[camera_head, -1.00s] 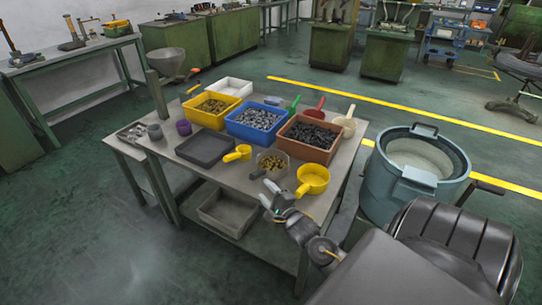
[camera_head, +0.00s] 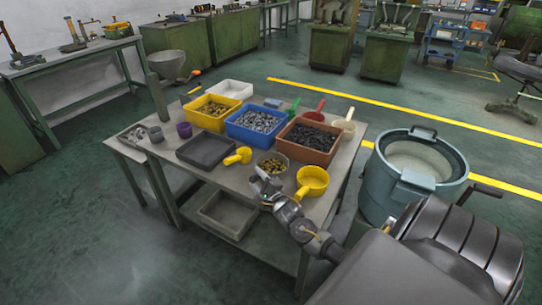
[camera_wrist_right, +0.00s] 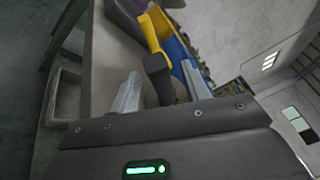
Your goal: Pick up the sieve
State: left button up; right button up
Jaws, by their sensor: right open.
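A round grey mesh basket, which looks like the sieve (camera_head: 272,163), stands on the table in front of the blue and brown bins and holds small brass-coloured parts. My right gripper (camera_head: 259,181) is open at the table's front edge, just in front of the sieve, and hides its handle side in the head view. In the right wrist view, a dark piece that may be the sieve's handle (camera_wrist_right: 158,76) shows between the fingers (camera_wrist_right: 160,95); I cannot tell if they touch it. My left gripper is not in view.
A yellow ladle (camera_head: 312,181) stands close right of the sieve, and a yellow scoop (camera_head: 238,156) lies left of it. Behind are yellow, blue (camera_head: 240,132) and brown (camera_head: 292,147) bins of parts. A dark tray (camera_head: 207,161) lies to the left. A large blue-grey drum (camera_head: 378,190) stands right.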

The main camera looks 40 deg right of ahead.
jog(key=w, duration=0.3)
jog(key=shift+w+d, duration=0.1)
jog(key=shift+d, duration=0.3)
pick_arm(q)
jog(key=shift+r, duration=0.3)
pick_arm(e)
jog(key=c, duration=1)
grip_shut()
